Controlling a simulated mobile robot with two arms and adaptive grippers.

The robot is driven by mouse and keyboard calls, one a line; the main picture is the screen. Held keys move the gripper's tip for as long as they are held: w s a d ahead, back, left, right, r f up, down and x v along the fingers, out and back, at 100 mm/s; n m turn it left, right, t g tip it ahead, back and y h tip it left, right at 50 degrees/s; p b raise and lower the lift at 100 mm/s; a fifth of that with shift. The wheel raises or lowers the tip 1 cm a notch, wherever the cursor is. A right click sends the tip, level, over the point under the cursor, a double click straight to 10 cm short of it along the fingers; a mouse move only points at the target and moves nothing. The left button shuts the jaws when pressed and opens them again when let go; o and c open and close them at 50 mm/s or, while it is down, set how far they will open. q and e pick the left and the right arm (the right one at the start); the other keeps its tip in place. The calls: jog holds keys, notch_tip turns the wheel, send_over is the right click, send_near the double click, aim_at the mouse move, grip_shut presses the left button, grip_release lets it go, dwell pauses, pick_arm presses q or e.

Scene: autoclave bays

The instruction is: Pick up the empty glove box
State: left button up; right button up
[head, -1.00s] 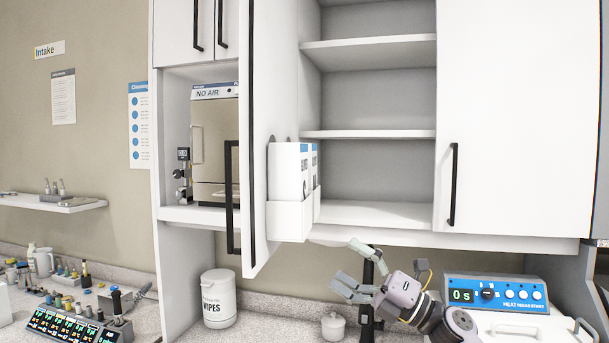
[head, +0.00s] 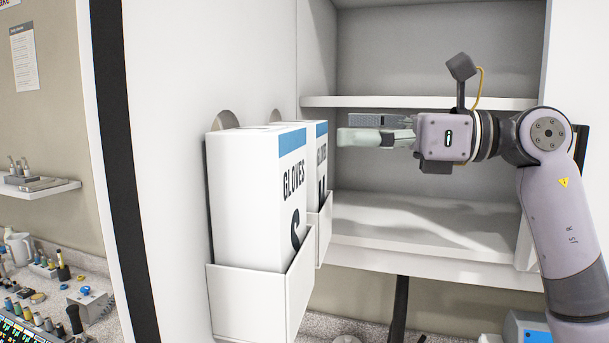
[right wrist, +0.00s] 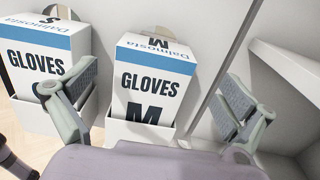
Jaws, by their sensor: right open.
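Two white glove boxes with blue bands stand in white holders on the inner face of the open cabinet door. The S box (head: 245,190) is nearer in the head view, in its holder (head: 250,300). The M box (head: 322,160) is behind it, partly hidden, in its own holder (head: 323,235). In the right wrist view, the S box (right wrist: 35,70) is at left and the M box (right wrist: 150,75) in the middle. My right gripper (head: 345,128) is open and empty, pointing left toward the M box, its fingers to either side of it in the wrist view. Neither view shows which box is empty.
The open door (head: 165,170) is at left. Behind the gripper are bare cabinet shelves (head: 420,103), close to the arm. A counter with small bottles and instruments (head: 50,290) lies at lower left. A blue device (head: 530,328) is at lower right.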

aim_at(322, 131)
jog(key=a+p, duration=0.2)
jog(key=a, duration=0.1)
jog(key=shift+s+r, duration=0.1)
jog(key=p+x, duration=0.2)
jog(key=x, duration=0.1)
jog(key=shift+w+a+f+p, duration=0.3)
jog(key=shift+f+p, duration=0.05)
jog(key=shift+f, duration=0.05)
jog(key=shift+a+f, duration=0.1)
jog(key=shift+c, duration=0.2)
jog(key=c, duration=0.9)
pick_arm(q)
jog(key=shift+s+r, duration=0.25)
jog(key=shift+r, duration=1)
jog(key=shift+s+r, duration=0.2)
jog(key=shift+r, duration=1.05)
pick_arm(e)
jog(key=c, duration=0.3)
